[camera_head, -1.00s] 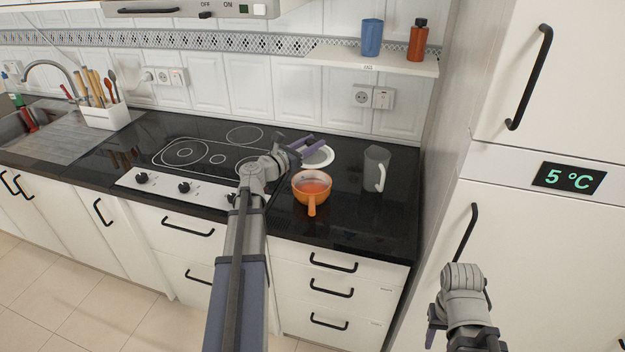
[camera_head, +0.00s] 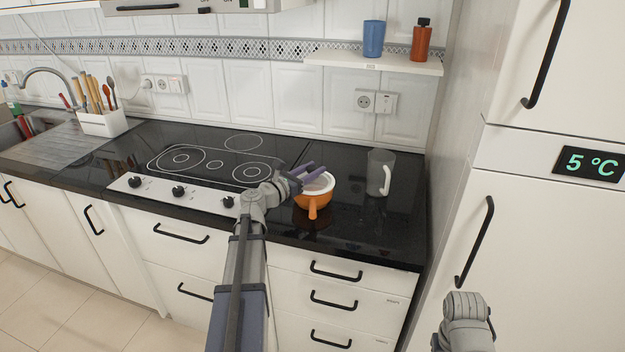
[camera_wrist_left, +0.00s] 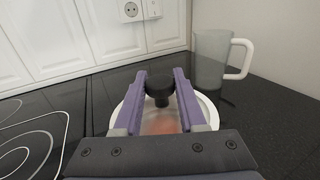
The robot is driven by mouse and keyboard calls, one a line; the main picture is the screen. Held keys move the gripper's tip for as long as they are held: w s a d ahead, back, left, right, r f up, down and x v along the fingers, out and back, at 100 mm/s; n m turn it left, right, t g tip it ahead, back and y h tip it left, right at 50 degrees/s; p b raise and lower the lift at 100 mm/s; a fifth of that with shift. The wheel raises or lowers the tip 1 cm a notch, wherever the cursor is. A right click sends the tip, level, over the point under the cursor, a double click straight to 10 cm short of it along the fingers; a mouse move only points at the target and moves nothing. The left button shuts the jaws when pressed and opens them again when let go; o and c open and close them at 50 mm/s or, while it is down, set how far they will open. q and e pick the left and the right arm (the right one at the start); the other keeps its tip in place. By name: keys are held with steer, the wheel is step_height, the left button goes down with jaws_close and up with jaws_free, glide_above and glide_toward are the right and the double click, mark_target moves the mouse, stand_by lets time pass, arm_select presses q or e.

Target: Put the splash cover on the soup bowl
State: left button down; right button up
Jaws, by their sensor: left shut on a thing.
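The splash cover (camera_wrist_left: 205,108) is a pale disc with a white rim, a see-through middle and a black knob. My left gripper (camera_wrist_left: 160,88) is shut on the knob in the left wrist view. In the head view, my left gripper (camera_head: 312,176) has the cover (camera_head: 326,183) over the orange soup bowl (camera_head: 314,201), whose handle points to the front. The cover hides most of the bowl's opening. I cannot tell whether it touches the rim. My right gripper (camera_head: 463,325) is at the bottom right; its fingers are mostly out of frame.
A clear jug (camera_head: 378,172) with a white handle stands right of the bowl. The hob (camera_head: 205,165) lies to the left. A shelf (camera_head: 380,62) above holds a blue cup and a red-brown bottle. A tall fridge (camera_head: 535,240) bounds the right side. The dark counter (camera_head: 375,235) is clear in front.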

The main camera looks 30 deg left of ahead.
arm_select(q)
steer(key=shift+f, duration=0.5)
steer(key=shift+r, duration=0.15)
steer(key=shift+c, duration=2.4)
jaws_free()
steer(key=v, duration=1.2)
